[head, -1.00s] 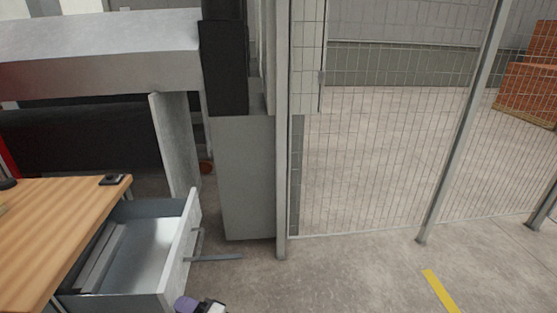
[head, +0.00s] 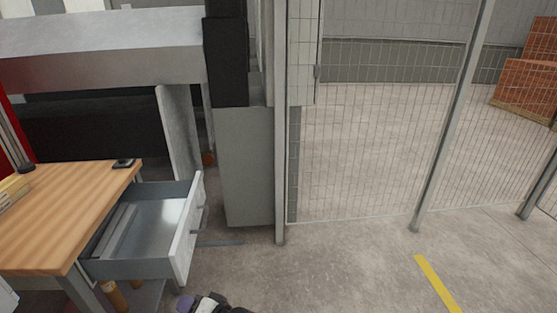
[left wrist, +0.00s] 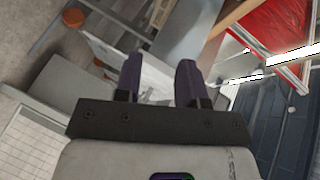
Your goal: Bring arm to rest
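My left gripper (head: 203,304) shows only in part at the bottom edge of the head view, in front of the open drawer (head: 190,232) and apart from it. In the left wrist view its two purple fingers (left wrist: 159,82) stand apart with a clear gap, and nothing is held between them. The rest of my left arm is cut off in the head view. My right gripper is in neither view.
A wooden-topped table (head: 70,205) stands at left with its grey drawer pulled out. A small black object (head: 123,164) lies near its corner. A grey cabinet (head: 243,165) and a mesh fence (head: 370,150) stand behind. Bare floor (head: 340,270) lies at right.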

